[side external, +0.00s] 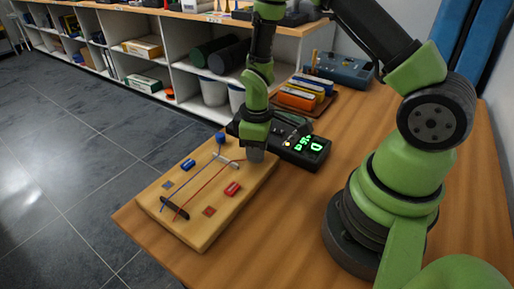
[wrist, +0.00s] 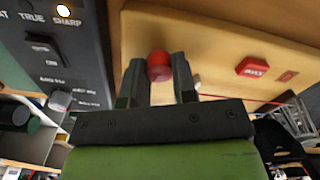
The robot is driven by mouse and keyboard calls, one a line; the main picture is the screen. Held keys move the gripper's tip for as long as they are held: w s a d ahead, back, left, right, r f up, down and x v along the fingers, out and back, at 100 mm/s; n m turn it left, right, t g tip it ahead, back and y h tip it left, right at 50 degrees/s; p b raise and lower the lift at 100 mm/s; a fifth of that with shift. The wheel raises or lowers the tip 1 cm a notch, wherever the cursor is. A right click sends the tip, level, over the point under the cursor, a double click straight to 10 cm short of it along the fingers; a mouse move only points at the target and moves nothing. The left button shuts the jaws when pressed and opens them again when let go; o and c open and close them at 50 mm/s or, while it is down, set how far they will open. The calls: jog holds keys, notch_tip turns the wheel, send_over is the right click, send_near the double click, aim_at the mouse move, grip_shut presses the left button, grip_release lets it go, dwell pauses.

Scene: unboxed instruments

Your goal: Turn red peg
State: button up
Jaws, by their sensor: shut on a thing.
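The red peg (wrist: 159,66) shows in the wrist view as a round red knob between my gripper's two dark fingers, at the edge of the wooden board (wrist: 215,40). My gripper (wrist: 158,82) is shut on it. In the side view my gripper (side external: 255,153) points down at the far right corner of the board (side external: 190,232), and the peg is hidden there. A red string (side external: 200,190) and a blue string (side external: 187,179) run along the board. A blue peg (side external: 220,138) stands at the far end, left of my gripper.
A red labelled block (side external: 232,188) and a blue block (side external: 188,165) sit on the board. A black device with green lit digits (side external: 305,146) stands close to my gripper, on its right. An orange instrument on a tray (side external: 298,98) and a blue-grey box (side external: 343,68) lie behind.

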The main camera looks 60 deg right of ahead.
jog(key=shift+m, duration=0.3)
jog(key=shift+m, duration=2.7)
jog(key=o, duration=0.9)
notch_tip(320, 180, up, 10)
